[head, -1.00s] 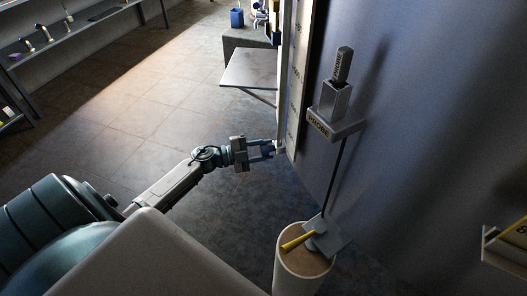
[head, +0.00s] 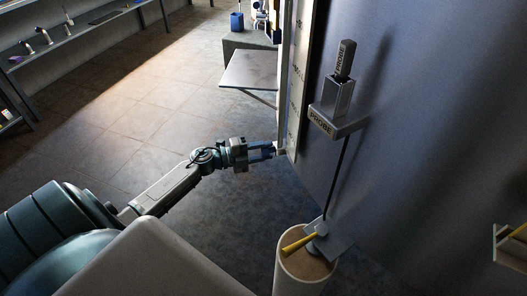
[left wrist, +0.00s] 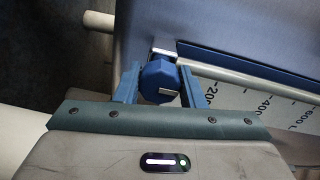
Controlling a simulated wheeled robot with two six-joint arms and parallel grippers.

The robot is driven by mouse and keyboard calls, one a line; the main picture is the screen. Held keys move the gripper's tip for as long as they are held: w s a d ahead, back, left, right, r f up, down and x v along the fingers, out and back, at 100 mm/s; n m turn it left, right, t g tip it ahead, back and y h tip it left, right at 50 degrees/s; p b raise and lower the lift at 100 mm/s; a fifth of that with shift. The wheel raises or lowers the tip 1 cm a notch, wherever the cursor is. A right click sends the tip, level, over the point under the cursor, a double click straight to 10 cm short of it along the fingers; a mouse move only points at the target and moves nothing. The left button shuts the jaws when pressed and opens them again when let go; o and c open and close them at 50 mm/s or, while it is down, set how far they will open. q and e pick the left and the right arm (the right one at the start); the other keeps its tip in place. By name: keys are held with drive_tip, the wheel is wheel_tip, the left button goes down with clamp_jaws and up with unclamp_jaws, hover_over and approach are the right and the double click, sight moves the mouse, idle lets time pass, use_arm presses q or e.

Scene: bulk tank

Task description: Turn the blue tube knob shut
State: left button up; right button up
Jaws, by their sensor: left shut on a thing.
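The blue tube knob (left wrist: 158,82) shows in the left wrist view, a faceted blue knob with a pale mark, at the near end of the clear sight tube. My left gripper (left wrist: 160,88) has one blue finger on each side of it and is shut on it. In the head view my left gripper (head: 273,149) reaches from the left to the foot of the scale strip (head: 296,85) on the tank. There the fingers hide the knob. The strip's numbers also show in the left wrist view. My right gripper is not in view.
A probe in a grey holder (head: 338,108) is fixed to the tank wall (head: 430,110) right of the strip. Below stands a pale round drum (head: 300,275) with a yellow-handled tool on top. A grey folding shelf (head: 249,70) is behind the gripper.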

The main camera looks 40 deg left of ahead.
use_arm(q)
drive_tip(key=shift+f, duration=0.1)
drive_tip(key=o, duration=1)
drive_tip(key=shift+s+a, duration=0.25)
drive_tip(key=shift+s, duration=0.05)
drive_tip(key=v, duration=1)
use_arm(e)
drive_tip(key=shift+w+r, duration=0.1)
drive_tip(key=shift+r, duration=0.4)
